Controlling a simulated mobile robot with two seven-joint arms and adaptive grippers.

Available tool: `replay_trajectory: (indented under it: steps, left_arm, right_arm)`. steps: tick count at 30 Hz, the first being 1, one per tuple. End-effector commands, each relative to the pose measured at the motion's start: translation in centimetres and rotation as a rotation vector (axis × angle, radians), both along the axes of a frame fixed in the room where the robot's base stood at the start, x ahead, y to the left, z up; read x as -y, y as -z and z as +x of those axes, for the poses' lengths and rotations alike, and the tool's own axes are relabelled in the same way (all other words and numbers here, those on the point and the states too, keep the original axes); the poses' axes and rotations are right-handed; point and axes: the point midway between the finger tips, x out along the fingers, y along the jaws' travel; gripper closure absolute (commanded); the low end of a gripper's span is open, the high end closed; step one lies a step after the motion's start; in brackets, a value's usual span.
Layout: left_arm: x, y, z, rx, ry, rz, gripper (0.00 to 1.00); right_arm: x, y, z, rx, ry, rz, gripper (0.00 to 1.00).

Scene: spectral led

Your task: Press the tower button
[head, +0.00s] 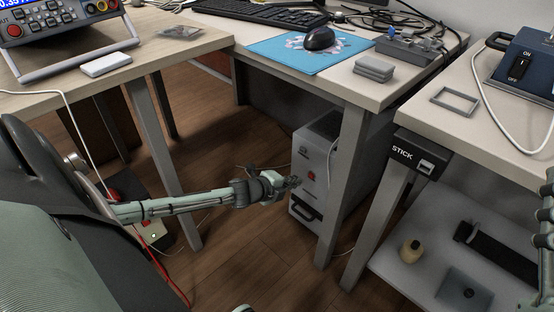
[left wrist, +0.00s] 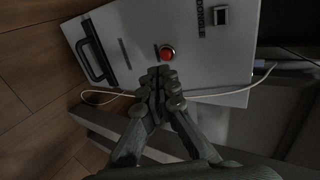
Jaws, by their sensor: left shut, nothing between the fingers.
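The light grey tower (head: 316,152) stands on the floor under the desks, with a red button (head: 311,177) on its front face and a black handle low down. In the left wrist view the tower's front (left wrist: 215,65) fills the upper middle, and the round red button (left wrist: 167,53) shows just beyond my fingertips. My left gripper (head: 293,182) is shut and empty, just left of the button in the head view. In the left wrist view its closed fingers (left wrist: 160,76) point at the button; a small gap seems to remain.
Desk legs (head: 344,185) stand close to the tower on its right. A white cable (left wrist: 225,94) runs past the tower. A low shelf (head: 395,277) with small items is at lower right. Wooden floor (head: 245,255) is open in front of the tower.

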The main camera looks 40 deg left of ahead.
Motion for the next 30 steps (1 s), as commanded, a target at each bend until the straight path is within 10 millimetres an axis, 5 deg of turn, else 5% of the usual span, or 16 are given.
replay_trajectory:
  steps: [6, 10, 30]
  left_arm:
    - [-0.4, -2.7, -4.5, -0.003, 0.000, 0.001, 1.00]
    - [-0.5, -3.3, -5.7, -0.002, -0.001, 0.001, 1.00]
    - [-0.6, -3.8, -6.5, 0.000, 0.000, 0.001, 1.00]
  right_arm:
    - [-0.9, 2.3, 0.9, -0.188, -0.016, -0.064, 0.60]
    - [-0.6, 4.2, 1.6, -0.271, -0.003, -0.106, 0.60]
    - [-0.2, 5.8, 2.1, -0.337, 0.008, -0.137, 0.60]
